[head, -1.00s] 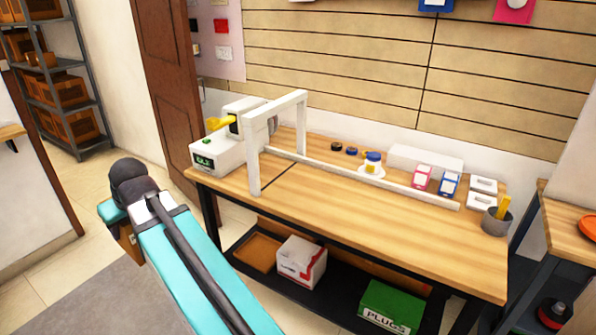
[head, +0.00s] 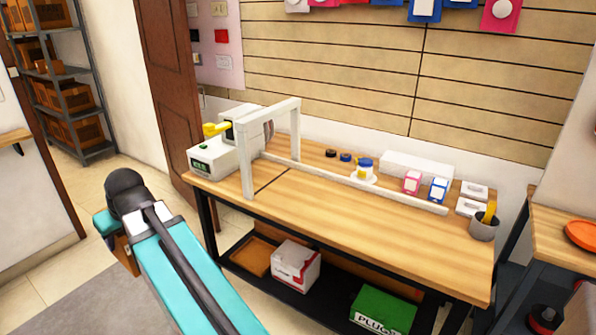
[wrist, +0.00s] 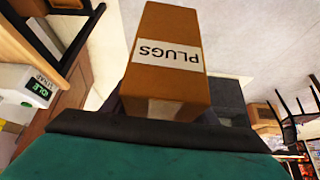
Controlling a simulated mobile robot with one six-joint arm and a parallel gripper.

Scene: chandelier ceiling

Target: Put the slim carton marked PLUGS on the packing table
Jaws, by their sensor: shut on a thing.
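The slim brown carton (wrist: 168,75), with a white label reading PLUGS, is held in my gripper (wrist: 163,112) in the wrist view. The label is upside down there. My gripper is shut on the carton's near end. In the head view my arm hides most of the carton; a brown bit (head: 122,254) shows beside the arm's end. The packing table (head: 335,213) is a wooden-topped bench with dark legs. My arm's end is left of the table and apart from it.
A white frame (head: 247,160) and a machine with a small display (head: 222,160) stand at the table's left end. Small items line its back; the front top is clear. A green box also marked PLUGS (head: 388,305) and a white box (head: 295,265) sit on the lower shelf.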

